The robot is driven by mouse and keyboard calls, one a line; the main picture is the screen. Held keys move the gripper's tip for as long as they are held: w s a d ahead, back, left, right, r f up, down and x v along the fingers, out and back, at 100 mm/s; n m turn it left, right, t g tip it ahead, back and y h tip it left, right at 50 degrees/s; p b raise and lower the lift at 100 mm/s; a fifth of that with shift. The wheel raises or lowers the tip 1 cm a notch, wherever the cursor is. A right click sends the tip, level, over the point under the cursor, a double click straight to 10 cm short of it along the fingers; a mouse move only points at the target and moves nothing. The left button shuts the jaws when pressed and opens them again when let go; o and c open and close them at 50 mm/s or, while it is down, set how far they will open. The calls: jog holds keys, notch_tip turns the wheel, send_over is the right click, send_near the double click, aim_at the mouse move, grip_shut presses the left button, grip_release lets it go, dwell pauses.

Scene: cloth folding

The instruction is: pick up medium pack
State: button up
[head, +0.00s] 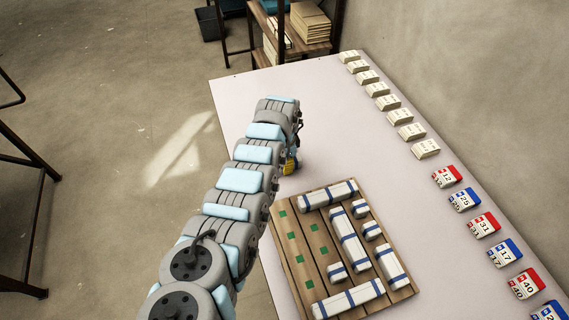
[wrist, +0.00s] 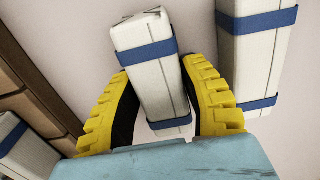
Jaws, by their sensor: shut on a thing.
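In the wrist view, my gripper (wrist: 160,74) has its yellow fingers on both sides of a white pack (wrist: 158,92) with blue bands, shut on it. The pack's far end sticks out past the fingertips. In the head view, only a bit of my yellow gripper (head: 291,165) shows beside the wrist, over the table just behind the pallet. The held pack is hidden there by my arm. A second banded white pack (wrist: 255,45) lies to the right of the held one in the wrist view, apart from it.
A wooden pallet (head: 310,245) with green squares holds several banded packs of different lengths. Cream blocks (head: 367,77) and red and blue numbered blocks (head: 483,224) line the table's right side. A shelf (head: 300,45) stands behind the table. The table between pallet and blocks is clear.

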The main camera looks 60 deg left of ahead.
notch_tip(320, 180, up, 3)
jog(key=shift+r+p, duration=0.2)
jog(key=shift+p, duration=0.55)
jog(key=shift+s+d+r+p, duration=0.5)
jog(key=shift+s+r+p, duration=0.1)
jog(key=shift+s+r, duration=0.15)
jog(key=shift+s+d+r+p, duration=0.25)
jog(key=shift+s+r, duration=0.15)
jog(key=shift+r, duration=0.2)
jog(key=shift+s+d+r+p, duration=0.2)
jog(key=shift+s+r, duration=0.15)
jog(key=shift+r, duration=0.25)
jog(key=s+d+r+p, duration=0.5)
jog(key=s+p, duration=0.4)
jog(key=p, duration=0.1)
jog(key=shift+d+r+p, duration=0.2)
jog(key=shift+r+p, duration=0.15)
